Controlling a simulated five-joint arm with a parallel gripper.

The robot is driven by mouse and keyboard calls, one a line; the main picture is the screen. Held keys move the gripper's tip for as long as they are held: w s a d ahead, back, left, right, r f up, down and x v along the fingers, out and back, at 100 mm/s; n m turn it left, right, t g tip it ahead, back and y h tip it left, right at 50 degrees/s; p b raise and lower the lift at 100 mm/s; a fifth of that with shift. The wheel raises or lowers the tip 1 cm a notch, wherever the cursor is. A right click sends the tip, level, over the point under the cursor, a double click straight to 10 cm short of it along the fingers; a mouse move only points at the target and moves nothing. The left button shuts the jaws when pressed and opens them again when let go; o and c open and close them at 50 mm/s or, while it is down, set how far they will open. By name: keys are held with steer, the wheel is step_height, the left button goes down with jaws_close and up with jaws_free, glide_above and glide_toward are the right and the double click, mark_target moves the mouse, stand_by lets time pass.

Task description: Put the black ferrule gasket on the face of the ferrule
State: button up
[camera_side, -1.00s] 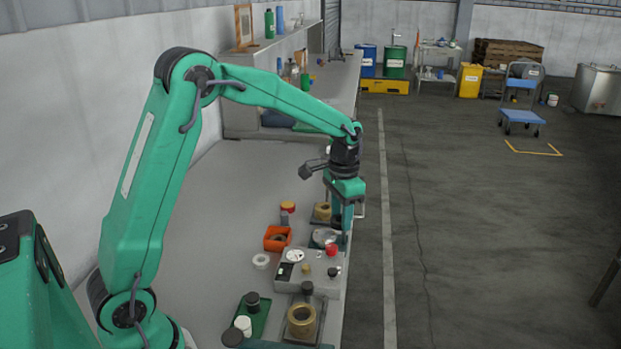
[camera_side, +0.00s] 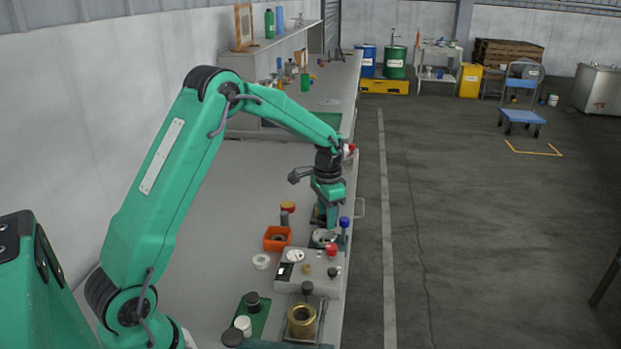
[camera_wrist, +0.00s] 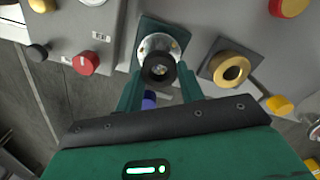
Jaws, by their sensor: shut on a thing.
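The black ferrule gasket (camera_wrist: 158,76) is a dark ring held between the fingertips of my gripper (camera_wrist: 159,80) in the wrist view. The ferrule (camera_wrist: 158,42) is a shiny round metal piece on a dark green plate (camera_wrist: 181,27). The gasket overlaps the near part of the ferrule in that view. Whether it touches the face or hangs above it, I cannot tell. In the side view my gripper (camera_side: 328,224) points down just over the ferrule (camera_side: 322,238). The gasket cannot be made out there.
A grey panel (camera_side: 308,277) with a red knob (camera_side: 331,250) stands on the near side. A blue-topped piece (camera_side: 344,222) is close on the right. An orange bin (camera_side: 277,239) is on the left. A brass ring (camera_wrist: 231,69) sits beside the ferrule.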

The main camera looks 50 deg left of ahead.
steer(key=shift+f, duration=1.65)
steer(key=shift+f, duration=0.15)
steer(key=o, duration=1)
steer(key=shift+o, duration=0.2)
step_height(320, 180, up, 11)
steer(key=shift+r, duration=0.65)
steer(key=shift+r, duration=0.1)
